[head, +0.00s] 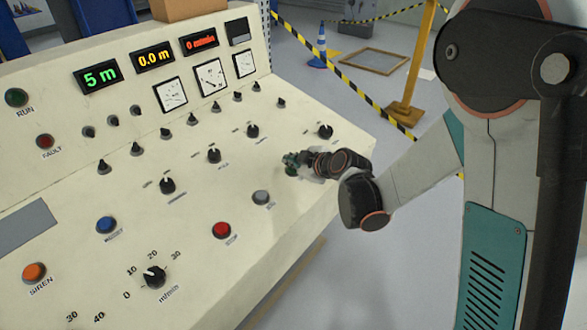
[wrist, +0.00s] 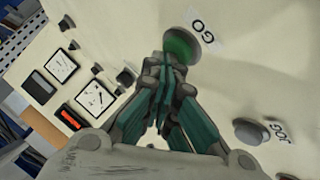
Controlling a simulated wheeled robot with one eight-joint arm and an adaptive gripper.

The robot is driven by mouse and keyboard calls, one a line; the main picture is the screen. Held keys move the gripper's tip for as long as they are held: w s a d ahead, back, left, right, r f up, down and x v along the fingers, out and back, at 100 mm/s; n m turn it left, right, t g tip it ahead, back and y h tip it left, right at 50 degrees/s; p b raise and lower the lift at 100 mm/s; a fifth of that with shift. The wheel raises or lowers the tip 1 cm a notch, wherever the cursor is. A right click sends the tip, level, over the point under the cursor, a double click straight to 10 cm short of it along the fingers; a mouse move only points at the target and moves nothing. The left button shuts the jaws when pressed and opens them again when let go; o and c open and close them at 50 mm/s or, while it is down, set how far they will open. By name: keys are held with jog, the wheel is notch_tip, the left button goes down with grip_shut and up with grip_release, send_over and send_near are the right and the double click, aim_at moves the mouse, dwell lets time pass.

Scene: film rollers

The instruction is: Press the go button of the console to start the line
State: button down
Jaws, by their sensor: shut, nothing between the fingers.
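The console (head: 330,165) is a cream sloped panel with lamps, dials, knobs and buttons. In the wrist view the green go button (wrist: 183,44), labelled GO, lies just beyond the fingertips, which overlap its lower edge. My gripper (wrist: 167,62) is shut and empty, with its teal fingers together. I cannot tell whether the tips touch the button or stand just off it.
The grey jog button (wrist: 251,131) is beside the gripper; it also shows in the head view (head: 261,197). The red stop button (head: 222,230) is left of it. Black knobs (head: 252,131) stand nearby.

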jog(key=shift+f, duration=0.2)
dwell(0.5)
jog(key=shift+s+d+r+p, duration=0.15)
jog(key=shift+r+p, duration=0.25)
jog(key=shift+r, duration=0.5)
jog(key=r+p, duration=0.2)
jog(key=r, duration=0.1)
jog(key=d+r+p, duration=0.1)
jog(key=r, duration=0.1)
jog(key=shift+s, duration=0.25)
dwell(0.5)
